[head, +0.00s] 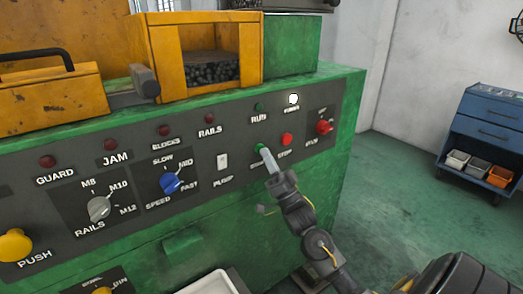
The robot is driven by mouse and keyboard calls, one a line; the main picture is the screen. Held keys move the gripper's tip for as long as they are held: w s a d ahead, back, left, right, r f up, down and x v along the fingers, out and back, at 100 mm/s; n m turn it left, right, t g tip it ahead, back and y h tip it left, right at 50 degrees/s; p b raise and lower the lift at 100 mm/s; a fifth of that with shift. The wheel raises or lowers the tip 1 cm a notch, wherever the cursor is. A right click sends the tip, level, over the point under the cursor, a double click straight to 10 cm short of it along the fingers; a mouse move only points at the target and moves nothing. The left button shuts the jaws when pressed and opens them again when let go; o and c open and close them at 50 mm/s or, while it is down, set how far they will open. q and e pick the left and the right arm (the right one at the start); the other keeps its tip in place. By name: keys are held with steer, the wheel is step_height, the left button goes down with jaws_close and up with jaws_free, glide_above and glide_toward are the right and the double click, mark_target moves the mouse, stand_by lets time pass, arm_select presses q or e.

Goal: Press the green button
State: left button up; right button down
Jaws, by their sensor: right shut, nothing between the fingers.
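The green button (260,148) is a small round button on the dark control panel (225,135) of the green machine, left of a red button marked STOP (286,139). My right gripper (266,156) reaches up from the lower right, shut and empty. Its fingertips overlap the lower right edge of the green button in the head view. I cannot tell whether they touch it or whether it is pushed in. The label under the button is mostly hidden by the gripper. My left gripper is not in view.
A white lamp (293,98) is lit; the RUN lamp (258,107) is dark green. A blue cart (485,135) stands at right, with clear floor between.

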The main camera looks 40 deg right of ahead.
steer(key=shift+w, duration=0.3)
steer(key=shift+s+p, duration=0.3)
steer(key=shift+s, duration=0.15)
steer(key=s+p, duration=0.2)
steer(key=s, duration=0.4)
stand_by(0.5)
steer(key=shift+w+a+f+h, duration=0.1)
steer(key=shift+h, duration=0.2)
stand_by(0.4)
